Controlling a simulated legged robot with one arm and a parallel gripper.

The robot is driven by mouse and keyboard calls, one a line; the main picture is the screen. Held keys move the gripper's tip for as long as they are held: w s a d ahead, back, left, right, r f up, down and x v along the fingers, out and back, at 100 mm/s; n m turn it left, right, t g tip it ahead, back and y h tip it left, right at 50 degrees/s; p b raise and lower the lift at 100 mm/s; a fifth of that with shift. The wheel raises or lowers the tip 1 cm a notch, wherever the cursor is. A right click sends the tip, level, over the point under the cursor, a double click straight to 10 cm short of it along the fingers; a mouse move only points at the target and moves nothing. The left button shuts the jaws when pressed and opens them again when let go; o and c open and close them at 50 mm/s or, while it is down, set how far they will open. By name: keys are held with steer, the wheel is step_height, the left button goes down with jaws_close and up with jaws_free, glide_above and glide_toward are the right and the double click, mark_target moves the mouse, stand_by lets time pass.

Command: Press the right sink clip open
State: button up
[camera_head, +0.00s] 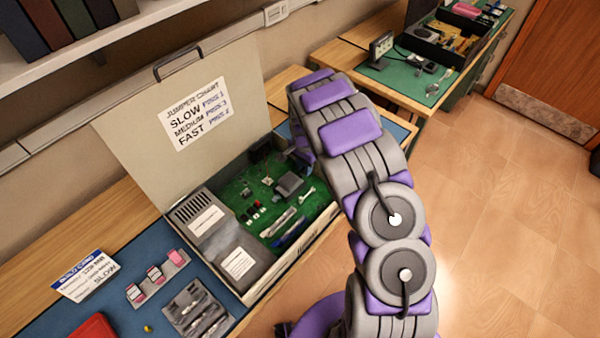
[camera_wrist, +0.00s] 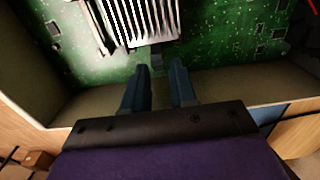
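The finned heat sink (camera_wrist: 140,22) is at the top of the wrist view, on the green circuit board (camera_wrist: 215,58). A small grey tab (camera_wrist: 150,58), apparently a sink clip, shows at its near edge; I cannot tell whether it is latched. My gripper (camera_wrist: 160,66) has its two dark fingers apart with a gap between them, just below that tab. No object is held. I cannot tell whether a fingertip touches the tab. In the head view my arm hides the gripper, and a grey block (camera_head: 289,185), likely the heat sink, sits on the board.
The open case (camera_head: 285,262) has a raised lid (camera_head: 185,95) with a jumper chart (camera_head: 195,112). A build card (camera_head: 85,275), a jumper holder (camera_head: 157,277) and a grey tray (camera_head: 195,310) lie on the blue mat (camera_head: 120,255). The case wall (camera_wrist: 225,85) runs under my fingers.

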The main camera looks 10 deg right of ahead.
steer(key=shift+r+p, duration=0.95)
steer(key=shift+r, duration=2.4)
steer(key=shift+s+d+r, duration=0.1)
steer(key=shift+s+r, duration=0.05)
steer(key=shift+r, duration=0.15)
steer(key=s+d+r+n, duration=0.2)
steer(key=s+r+n, duration=0.2)
steer(key=s+r, duration=1.4)
steer(key=s+a+r+n, duration=0.1)
steer(key=s+n, duration=0.1)
steer(key=s, duration=0.6)
steer(key=s+a+r+n+g, duration=0.1)
steer(key=s+r+n, duration=0.1)
steer(key=s, duration=0.6)
steer(key=s+a+r+n, duration=0.1)
steer(key=s+n, duration=0.1)
steer(key=s, duration=0.7)
steer(key=shift+a+r+n+g, duration=0.25)
steer(key=shift+r+n+g, duration=0.05)
steer(key=shift+n+g, duration=0.1)
